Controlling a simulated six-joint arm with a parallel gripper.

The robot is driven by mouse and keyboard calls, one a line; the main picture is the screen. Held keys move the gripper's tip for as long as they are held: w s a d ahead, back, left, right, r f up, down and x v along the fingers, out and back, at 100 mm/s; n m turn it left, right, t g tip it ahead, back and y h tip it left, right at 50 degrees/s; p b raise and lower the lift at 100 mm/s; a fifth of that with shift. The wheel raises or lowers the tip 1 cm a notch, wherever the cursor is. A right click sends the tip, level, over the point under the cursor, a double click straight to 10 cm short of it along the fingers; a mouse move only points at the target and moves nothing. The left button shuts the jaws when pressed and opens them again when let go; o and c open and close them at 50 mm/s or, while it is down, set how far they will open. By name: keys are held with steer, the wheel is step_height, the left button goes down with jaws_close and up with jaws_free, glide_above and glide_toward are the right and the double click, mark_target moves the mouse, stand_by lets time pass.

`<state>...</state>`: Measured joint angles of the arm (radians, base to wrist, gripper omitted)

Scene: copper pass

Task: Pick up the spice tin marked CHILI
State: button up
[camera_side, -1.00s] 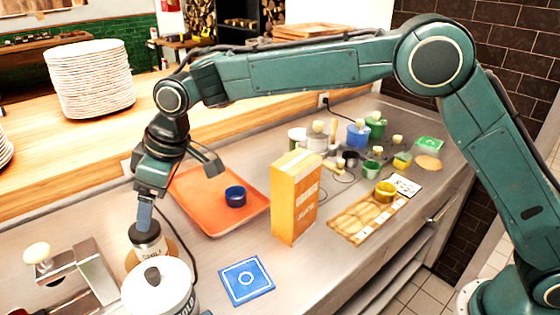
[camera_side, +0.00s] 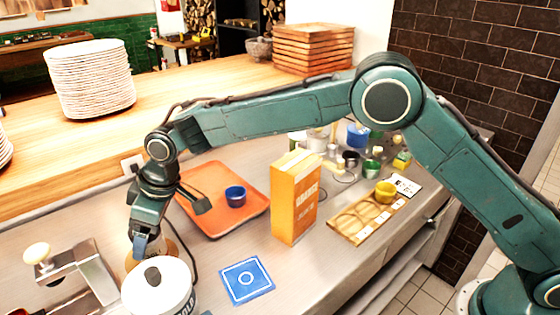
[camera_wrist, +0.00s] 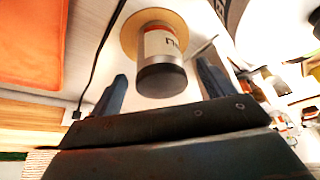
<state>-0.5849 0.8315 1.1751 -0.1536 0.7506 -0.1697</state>
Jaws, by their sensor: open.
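A spice tin (camera_wrist: 162,62) with a dark lid, a white label and a red band stands on a round cork-coloured mat (camera_wrist: 133,38) in the wrist view. Its label is only partly in sight, so I cannot read the whole word. My gripper (camera_wrist: 162,88) is open, with one finger on each side of the lid and gaps between. In the side view my gripper (camera_side: 143,246) is low over the mat (camera_side: 171,252) and hides most of the tin.
A white lidded pot (camera_side: 160,290) stands close in front of the mat. A metal device (camera_side: 75,275) is at left. An orange tray (camera_side: 215,178) holds a blue cup (camera_side: 235,196). A yellow box (camera_side: 294,200), blue tile (camera_side: 246,280) and wooden rack (camera_side: 360,222) lie to the right.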

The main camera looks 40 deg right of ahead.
steer(key=shift+x, duration=2.15)
steer(key=shift+d, duration=0.1)
steer(key=c, duration=1.2)
steer(key=shift+o, duration=0.2)
steer(key=shift+r, duration=0.1)
step_height(320, 180, up, 20)
